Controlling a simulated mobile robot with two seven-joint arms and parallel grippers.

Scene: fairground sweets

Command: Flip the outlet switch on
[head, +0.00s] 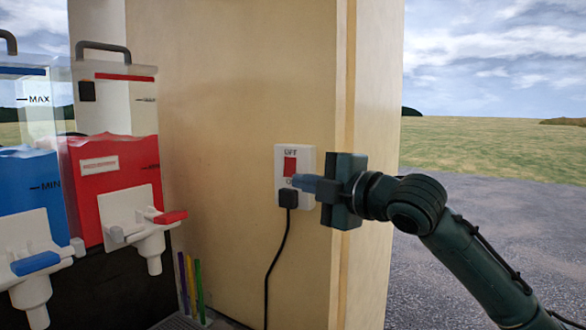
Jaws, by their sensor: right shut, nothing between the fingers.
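The white outlet (308,165) is mounted on the tan wooden panel in the head view. Its red rocker switch (290,166) has an "OFF" label above it; the lower label is partly covered. A black plug (288,199) sits in the lower part of the outlet. My right gripper (298,181) is shut and empty, its fingertips in front of the lower edge of the red switch. I cannot tell whether they touch it. The fingers hide part of the outlet's right side. My left gripper is not in view.
A black cord (271,265) hangs from the plug. To the left stand a red drink dispenser (110,170) and a blue one (30,190), with taps facing forward. Coloured straws (190,283) stand near the panel's foot. Open ground lies to the right.

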